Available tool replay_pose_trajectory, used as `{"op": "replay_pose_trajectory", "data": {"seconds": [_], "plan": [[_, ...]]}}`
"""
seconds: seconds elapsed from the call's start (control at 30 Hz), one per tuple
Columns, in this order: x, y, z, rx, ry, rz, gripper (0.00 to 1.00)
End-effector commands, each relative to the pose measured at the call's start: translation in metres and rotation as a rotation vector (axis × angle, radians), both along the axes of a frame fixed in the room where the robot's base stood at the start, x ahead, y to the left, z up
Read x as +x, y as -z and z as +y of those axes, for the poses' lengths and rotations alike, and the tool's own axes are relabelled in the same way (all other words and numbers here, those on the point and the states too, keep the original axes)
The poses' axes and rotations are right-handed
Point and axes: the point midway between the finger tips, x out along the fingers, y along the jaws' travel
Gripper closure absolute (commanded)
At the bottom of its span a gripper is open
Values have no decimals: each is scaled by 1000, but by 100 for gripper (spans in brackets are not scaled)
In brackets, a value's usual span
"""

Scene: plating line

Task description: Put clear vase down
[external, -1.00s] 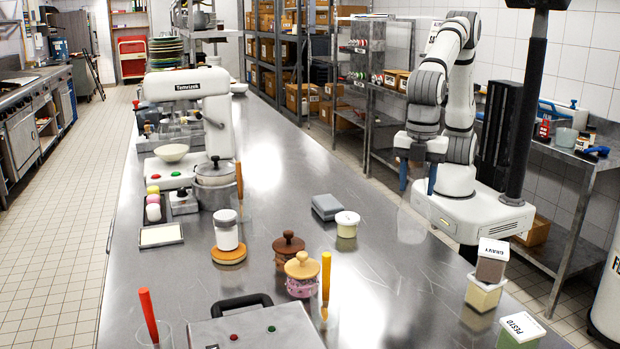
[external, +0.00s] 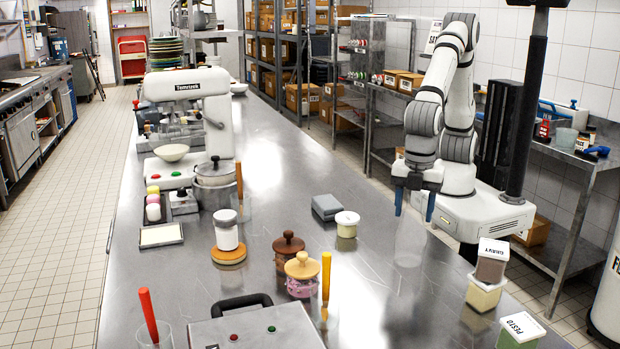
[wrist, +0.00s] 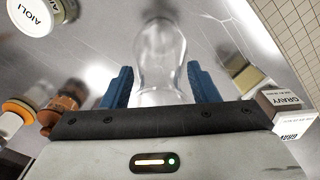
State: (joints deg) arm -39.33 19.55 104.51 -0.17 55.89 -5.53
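The clear vase (external: 410,243) is upright on the right part of the steel counter, below my gripper (external: 414,206). I cannot tell whether its base touches the counter. My gripper points down, with its blue fingers on both sides of the vase's upper part.
A cream-lidded jar (external: 346,224) and a grey box (external: 327,207) stand left of the vase. The stacked gravy container (external: 492,262) and pesto container (external: 520,330) stand to the right and front. The counter (external: 375,290) in front of the vase is clear.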

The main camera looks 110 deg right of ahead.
Motion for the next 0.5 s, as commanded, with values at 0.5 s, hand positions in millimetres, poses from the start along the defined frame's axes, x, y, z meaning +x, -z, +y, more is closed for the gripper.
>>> {"op": "replay_pose_trajectory", "data": {"seconds": [0.5], "plan": [[0, -8, 0, 1, 0, -1, 32]]}}
